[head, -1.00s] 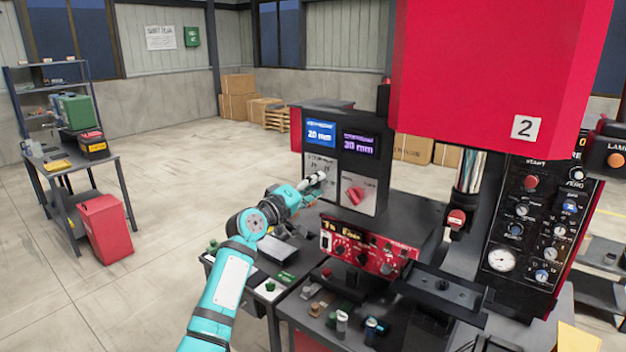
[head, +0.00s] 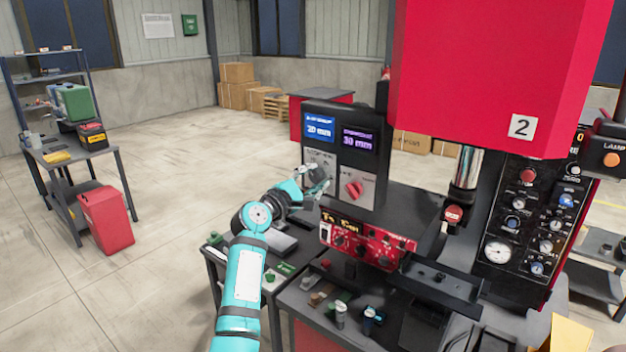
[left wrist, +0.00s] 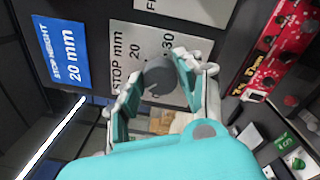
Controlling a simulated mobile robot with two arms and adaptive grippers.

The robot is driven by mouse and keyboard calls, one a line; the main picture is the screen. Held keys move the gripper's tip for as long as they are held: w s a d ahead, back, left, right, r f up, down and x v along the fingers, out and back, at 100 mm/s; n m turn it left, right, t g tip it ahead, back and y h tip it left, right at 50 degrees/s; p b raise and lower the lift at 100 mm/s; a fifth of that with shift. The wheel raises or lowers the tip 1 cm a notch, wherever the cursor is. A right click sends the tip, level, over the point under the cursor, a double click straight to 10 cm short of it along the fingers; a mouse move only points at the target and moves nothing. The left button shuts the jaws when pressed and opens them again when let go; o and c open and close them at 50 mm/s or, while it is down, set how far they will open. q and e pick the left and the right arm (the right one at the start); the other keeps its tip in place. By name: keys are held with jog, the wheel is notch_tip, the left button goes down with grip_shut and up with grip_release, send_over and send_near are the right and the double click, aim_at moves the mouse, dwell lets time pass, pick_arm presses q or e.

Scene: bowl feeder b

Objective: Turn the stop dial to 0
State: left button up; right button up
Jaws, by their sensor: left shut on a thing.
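The stop dial (left wrist: 159,74) is a grey round knob on a light plate marked "STOP mm", with 20 and 30 readable in the left wrist view. My left gripper (head: 321,180) has its fingers on both sides of the dial, shut on it, and the fingers hide part of its rim. The dial's pointer cannot be made out. The blue stop height display (head: 319,128) above the plate reads 20 mm; it also shows in the left wrist view (left wrist: 64,55). My right gripper is not in view.
A red knob (head: 353,189) sits on the plate right of the dial, under a purple display (head: 358,141) reading 30 mm. A red control panel (head: 368,245) juts out below. The big red press head (head: 490,70) stands to the right.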

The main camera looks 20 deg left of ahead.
aim_at(320, 136)
pick_arm(q)
jog(key=n, duration=0.5)
jog(key=shift+n, duration=2.3)
jog(key=shift+f, duration=0.1)
jog(key=o, duration=1.1)
jog(key=shift+a, duration=0.1)
jog(key=shift+o, duration=0.2)
notch_tip(320, 136, up, 10)
jog(key=shift+r, duration=0.1)
